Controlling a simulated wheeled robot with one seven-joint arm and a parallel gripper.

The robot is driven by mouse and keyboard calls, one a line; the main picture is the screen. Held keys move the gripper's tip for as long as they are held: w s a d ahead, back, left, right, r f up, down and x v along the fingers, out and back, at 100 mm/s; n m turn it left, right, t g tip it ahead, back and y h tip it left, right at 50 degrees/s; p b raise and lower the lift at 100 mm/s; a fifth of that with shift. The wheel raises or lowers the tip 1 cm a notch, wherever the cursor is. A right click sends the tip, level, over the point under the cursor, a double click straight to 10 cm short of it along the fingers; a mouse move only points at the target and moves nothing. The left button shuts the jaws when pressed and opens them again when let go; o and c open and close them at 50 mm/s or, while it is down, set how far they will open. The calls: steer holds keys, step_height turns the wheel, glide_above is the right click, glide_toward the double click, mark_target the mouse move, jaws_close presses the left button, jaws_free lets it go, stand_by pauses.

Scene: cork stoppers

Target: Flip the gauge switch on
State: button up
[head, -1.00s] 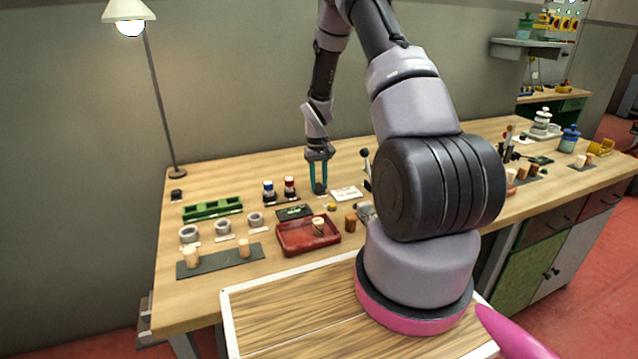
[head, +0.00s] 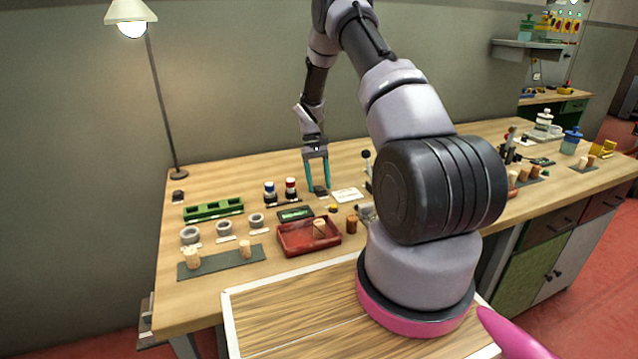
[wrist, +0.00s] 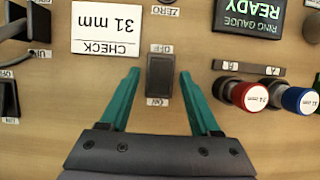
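The gauge switch (wrist: 160,76) is a dark rocker on the wooden bench, with an OFF label at its upper end and an ON label at its lower end in the wrist view. It also shows small and dark in the head view (head: 320,190). The gauge display (wrist: 250,17) is lit and reads "RING GAUGE READY"; it glows green in the head view (head: 295,214). My gripper (wrist: 161,76) is open and empty, its teal fingers apart on either side of the switch. In the head view my gripper (head: 318,189) hangs just above the switch.
A white card (wrist: 106,28) reads "CHECK 31 mm". Red (wrist: 250,95) and blue (wrist: 298,100) capped plugs stand at the right of the wrist view. Another dark switch (wrist: 8,98) is at its left edge. A red tray (head: 290,242) holds a cork.

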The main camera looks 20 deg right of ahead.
steer(key=v, duration=1)
steer(key=shift+r, duration=0.4)
steer(key=shift+w, duration=0.15)
steer(key=s+a+r+m+t, duration=0.15)
steer(key=s+r, duration=0.25)
steer(key=r, duration=0.5)
steer(key=s+a+r+t, duration=0.2)
steer(key=s+r, duration=0.2)
steer(key=r, duration=0.4)
steer(key=s+a+r+t, duration=0.2)
steer(key=s+r, duration=0.2)
steer(key=r, duration=0.5)
steer(key=s+a+r+m+t+y, duration=0.1)
steer(key=s+a+r+t, duration=0.1)
steer(key=s, duration=0.8)
steer(key=s+a+r+m+t+y, duration=0.1)
steer(key=s+r+t, duration=0.3)
steer(key=s, duration=0.7)
steer(key=shift+s+a+r+m, duration=0.25)
steer(key=shift+a+r+m, duration=0.1)
steer(key=shift+a+r, duration=0.2)
